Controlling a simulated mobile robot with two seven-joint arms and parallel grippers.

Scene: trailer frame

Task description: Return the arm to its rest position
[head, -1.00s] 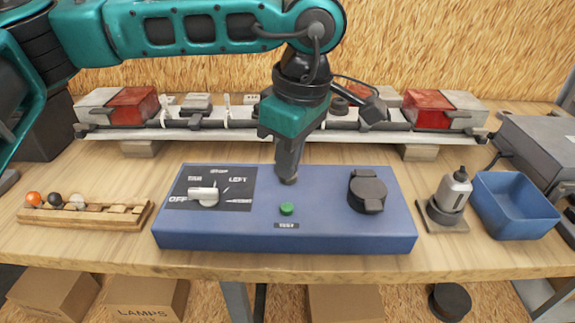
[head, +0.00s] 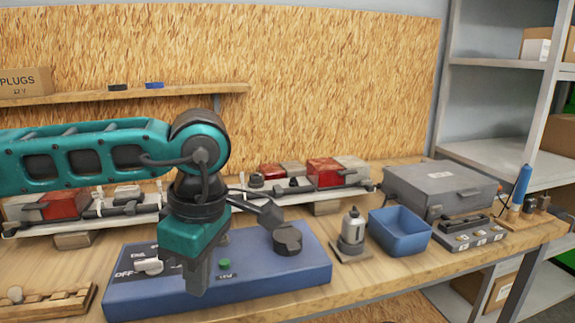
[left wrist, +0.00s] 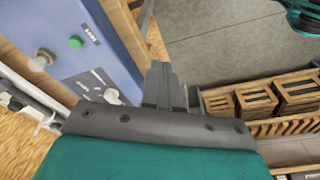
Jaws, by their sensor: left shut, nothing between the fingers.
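My left gripper (head: 195,285) points down in front of the blue control box (head: 290,285), with its fingers closed together and nothing between them. In the left wrist view its fingers (left wrist: 163,85) also show shut and empty, beside the edge of the blue box (left wrist: 115,20). The box carries a white rotary switch (head: 148,266), a green button (head: 224,264) and a black round socket (head: 287,240). My gripper and forearm hide part of the box and of the light bar behind. My right gripper does not show.
A light bar with red lamps (head: 325,172) lies at the back. A wooden rack (head: 45,302) sits at the front left.

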